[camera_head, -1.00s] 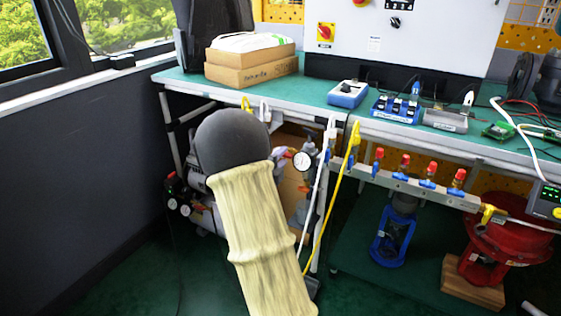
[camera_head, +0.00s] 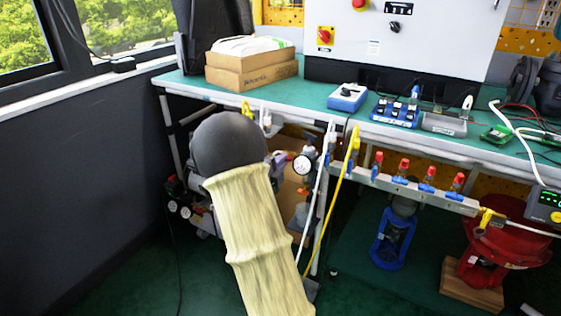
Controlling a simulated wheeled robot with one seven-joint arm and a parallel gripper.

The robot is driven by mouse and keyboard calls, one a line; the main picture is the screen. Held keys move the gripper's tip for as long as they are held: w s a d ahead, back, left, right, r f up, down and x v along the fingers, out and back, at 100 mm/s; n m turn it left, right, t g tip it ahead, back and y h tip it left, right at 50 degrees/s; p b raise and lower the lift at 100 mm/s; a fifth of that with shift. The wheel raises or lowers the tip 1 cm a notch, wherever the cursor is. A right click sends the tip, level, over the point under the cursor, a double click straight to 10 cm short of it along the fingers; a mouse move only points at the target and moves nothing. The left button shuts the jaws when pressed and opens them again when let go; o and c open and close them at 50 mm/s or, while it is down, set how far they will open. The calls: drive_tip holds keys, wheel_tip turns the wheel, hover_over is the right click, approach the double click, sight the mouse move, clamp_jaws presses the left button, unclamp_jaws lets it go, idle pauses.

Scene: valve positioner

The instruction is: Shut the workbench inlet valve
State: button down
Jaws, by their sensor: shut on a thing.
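A pipe manifold (camera_head: 412,188) runs along the front of the workbench (camera_head: 440,146). Several small valves with red tops and blue handles (camera_head: 428,180) sit on it, and a yellow fitting (camera_head: 487,217) is at its right end. A round gauge (camera_head: 303,165) with a dark regulator body is at the manifold's left end, by a blue part (camera_head: 327,160). I cannot tell for sure which of these is the inlet valve. My arm, with a cream sleeve and a dark round joint, reaches up left of the gauge. It hides my gripper and whatever is behind it.
White and yellow hoses (camera_head: 338,195) hang right of my arm. Below the bench are a blue valve body (camera_head: 391,245) and a red actuator (camera_head: 500,245) on a wooden block (camera_head: 470,287). A dark wall (camera_head: 75,180) stands at left.

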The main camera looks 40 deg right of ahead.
drive_tip(key=shift+n+p, duration=6.5)
drive_tip(key=shift+n, duration=1.7)
drive_tip(key=shift+f, duration=0.1)
drive_tip(key=c, duration=1.5)
unclamp_jaws()
drive_tip(key=p+v, duration=0.2)
drive_tip(key=v, duration=1.5)
drive_tip(key=shift+s+a+p, duration=0.15)
drive_tip(key=shift+a+p, duration=0.05)
drive_tip(key=shift+p, duration=0.2)
